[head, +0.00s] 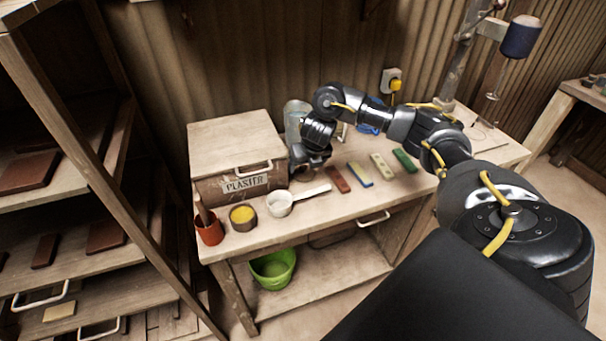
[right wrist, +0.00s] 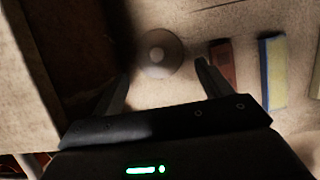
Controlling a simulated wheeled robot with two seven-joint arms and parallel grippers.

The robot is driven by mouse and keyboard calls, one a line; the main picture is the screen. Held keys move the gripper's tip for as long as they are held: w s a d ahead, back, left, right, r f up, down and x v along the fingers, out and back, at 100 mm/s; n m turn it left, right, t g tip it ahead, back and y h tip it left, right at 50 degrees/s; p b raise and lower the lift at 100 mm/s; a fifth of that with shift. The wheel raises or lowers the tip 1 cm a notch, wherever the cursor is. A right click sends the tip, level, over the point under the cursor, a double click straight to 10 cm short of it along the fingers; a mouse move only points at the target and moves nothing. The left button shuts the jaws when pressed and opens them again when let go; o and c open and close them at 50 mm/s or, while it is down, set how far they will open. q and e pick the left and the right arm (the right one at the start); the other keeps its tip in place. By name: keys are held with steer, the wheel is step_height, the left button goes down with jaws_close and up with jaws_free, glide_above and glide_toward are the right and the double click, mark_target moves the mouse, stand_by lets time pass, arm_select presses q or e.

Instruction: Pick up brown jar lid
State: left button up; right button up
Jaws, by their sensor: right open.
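A round brownish disc with a paler round centre, which looks like the brown jar lid (right wrist: 158,50), lies on the bench in the right wrist view. It sits between and just ahead of the fingertips of my right gripper (right wrist: 162,74), which is open and empty. In the head view my right gripper (head: 305,168) points down at the bench beside the plaster box, and it mostly hides the lid there. I cannot tell whether the fingers touch the lid. My left gripper is not in view.
The plaster box (head: 232,187) stands close on the left. A red-brown tile (head: 338,180), a blue-edged yellow tile (head: 360,175) and others lie to the right. A white scoop (head: 281,204), yellow-filled pot (head: 243,217) and red cup (head: 209,231) stand nearer the front edge.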

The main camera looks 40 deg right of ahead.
mark_target(305, 169)
steer(key=x, duration=0.4)
steer(key=shift+w+f, duration=0.1)
steer(key=shift+f, duration=0.15)
steer(key=shift+c, duration=0.2)
steer(key=c, duration=0.7)
steer(key=shift+c, duration=0.2)
steer(key=shift+r, duration=0.2)
steer(key=shift+r, duration=0.3)
step_height(305, 169, up, 17)
steer(key=p, duration=0.4)
